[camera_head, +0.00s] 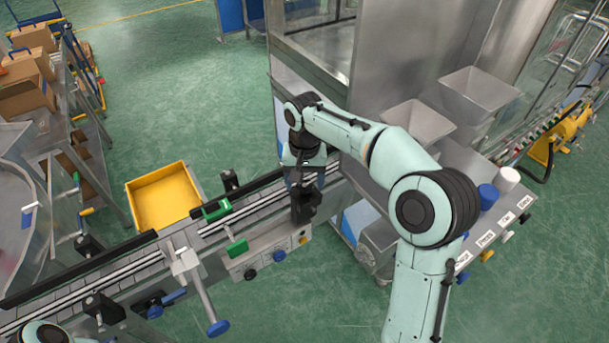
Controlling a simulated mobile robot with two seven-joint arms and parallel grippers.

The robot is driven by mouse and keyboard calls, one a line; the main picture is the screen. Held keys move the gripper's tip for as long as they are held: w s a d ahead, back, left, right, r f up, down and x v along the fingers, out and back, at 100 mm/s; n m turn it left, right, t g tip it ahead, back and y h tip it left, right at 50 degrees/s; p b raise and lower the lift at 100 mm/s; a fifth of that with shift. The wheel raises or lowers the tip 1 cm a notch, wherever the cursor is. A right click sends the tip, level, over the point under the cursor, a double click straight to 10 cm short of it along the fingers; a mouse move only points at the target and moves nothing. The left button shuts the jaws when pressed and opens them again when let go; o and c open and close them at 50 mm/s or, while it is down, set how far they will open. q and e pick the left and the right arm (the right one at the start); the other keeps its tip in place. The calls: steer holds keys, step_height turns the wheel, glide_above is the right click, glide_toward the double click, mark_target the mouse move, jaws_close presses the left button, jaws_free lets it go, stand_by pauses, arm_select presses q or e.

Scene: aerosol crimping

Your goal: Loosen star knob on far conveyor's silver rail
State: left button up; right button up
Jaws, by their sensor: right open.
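A conveyor (128,264) with silver rails runs from the lower left to the centre. Dark knobs or clamps sit along its far side, one (230,180) near the yellow bin and another (90,246) further left. A blue knob (218,328) ends a silver rod on the near side. I cannot tell which of these is the star knob; it may be hidden behind my right gripper. My right gripper (303,212) is open and points down over the conveyor's right end, at the control box. Whether it touches anything is unclear. Only a link of my left arm shows at the bottom left.
A control box (262,257) with buttons is on the conveyor's near side. A yellow bin (163,198) stands behind the conveyor. A steel cabinet (385,60) with hoppers (480,90) is at the right. Shelving with boxes is at the left. Green floor is open at the back.

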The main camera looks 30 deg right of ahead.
mark_target(305, 185)
step_height(305, 185, up, 13)
steer(key=shift+r, duration=0.2)
steer(key=shift+f, duration=0.1)
stand_by(0.6)
